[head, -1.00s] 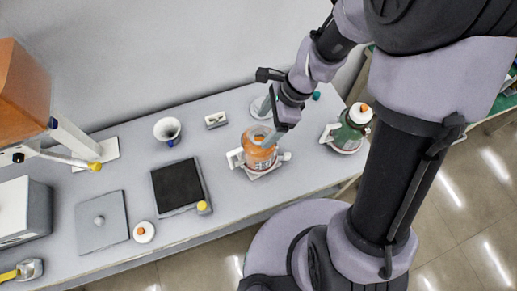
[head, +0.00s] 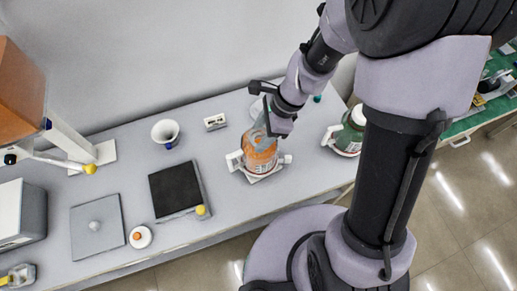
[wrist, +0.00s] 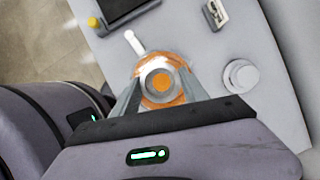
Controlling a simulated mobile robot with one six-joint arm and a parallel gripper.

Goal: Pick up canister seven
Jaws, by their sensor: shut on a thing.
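An orange canister (head: 259,157) with white side fittings and a label is on a white base on the grey bench. The label is too small to read in the head view. My gripper (wrist: 160,78) comes down from above, with one finger on each side of the canister's top, and is shut on it. In the wrist view the orange canister (wrist: 161,86) shows its round grey-ringed top between the fingers. A green canister (head: 350,132) with a white base stands to the right, partly hidden by my arm. I cannot tell any number on it.
A black-topped plate (head: 176,188), a white funnel-like cup (head: 165,131), a small white block (head: 215,122) and a grey square plate (head: 97,227) lie to the left. A pale round piece (wrist: 241,76) is near the canister. Bench between them is clear.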

